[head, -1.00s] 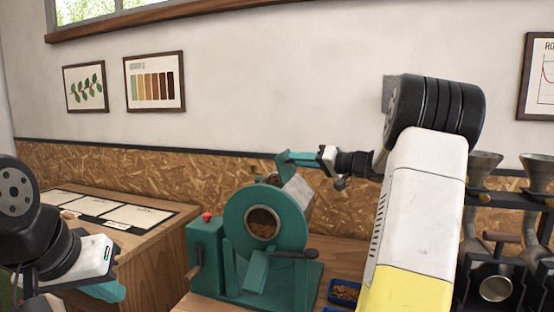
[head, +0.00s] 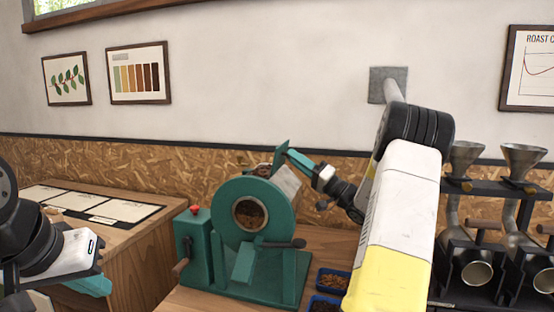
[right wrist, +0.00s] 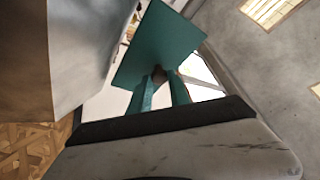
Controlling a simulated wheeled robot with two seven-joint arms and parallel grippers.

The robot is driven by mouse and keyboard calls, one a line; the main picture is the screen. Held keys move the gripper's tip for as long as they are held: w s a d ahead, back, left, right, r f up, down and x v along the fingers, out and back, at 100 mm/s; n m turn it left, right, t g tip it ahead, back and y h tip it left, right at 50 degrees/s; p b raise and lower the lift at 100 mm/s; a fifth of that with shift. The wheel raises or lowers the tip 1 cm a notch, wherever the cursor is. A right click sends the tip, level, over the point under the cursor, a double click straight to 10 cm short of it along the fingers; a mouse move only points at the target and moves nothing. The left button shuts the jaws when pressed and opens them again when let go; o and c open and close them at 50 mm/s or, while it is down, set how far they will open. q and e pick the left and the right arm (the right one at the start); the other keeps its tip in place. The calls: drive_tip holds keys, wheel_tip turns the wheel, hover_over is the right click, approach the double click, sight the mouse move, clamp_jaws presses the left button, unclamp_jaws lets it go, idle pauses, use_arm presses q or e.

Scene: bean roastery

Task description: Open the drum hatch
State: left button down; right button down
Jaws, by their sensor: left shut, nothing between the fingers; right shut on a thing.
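The green roaster drum (head: 224,205) stands on the wooden counter, with brown beans visible through its round front window (head: 249,214). The drum hatch (head: 281,155) is a teal plate standing steeply up at the top of the drum, with brown beans (head: 262,170) showing beside it. My right gripper (head: 291,153) is shut at the hatch. In the right wrist view the hatch plate (right wrist: 160,42) lies beyond the fingertips (right wrist: 162,80), which close on its small brown knob (right wrist: 158,74). My left gripper (head: 104,286) is shut and empty at the lower left, away from the roaster.
Blue trays of beans (head: 333,281) sit right of the roaster. A dark rack with metal funnels (head: 466,157) stands at the far right. A wooden side table with white sheets (head: 125,212) is at the left. The roaster has a red button (head: 195,209) and a dark front handle (head: 285,244).

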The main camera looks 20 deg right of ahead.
drive_tip(key=shift+a+f, duration=0.1)
drive_tip(key=shift+f, duration=0.05)
drive_tip(key=c, duration=1.2)
unclamp_jaws()
drive_tip(key=shift+c, duration=0.2)
drive_tip(key=r, duration=0.4)
drive_tip(key=shift+s+a, duration=0.2)
drive_tip(key=shift+s, duration=0.1)
drive_tip(key=o, duration=0.5)
drive_tip(key=s, duration=0.1)
drive_tip(key=s+a, duration=0.2)
drive_tip(key=shift+s, duration=0.35)
drive_tip(key=s+a, duration=0.1)
drive_tip(key=s, duration=0.2)
drive_tip(key=s+a, duration=0.2)
drive_tip(key=s, duration=0.1)
drive_tip(key=s+a+r, duration=0.1)
drive_tip(key=s, duration=0.3)
drive_tip(key=shift+a, duration=0.4)
drive_tip(key=c, duration=0.5)
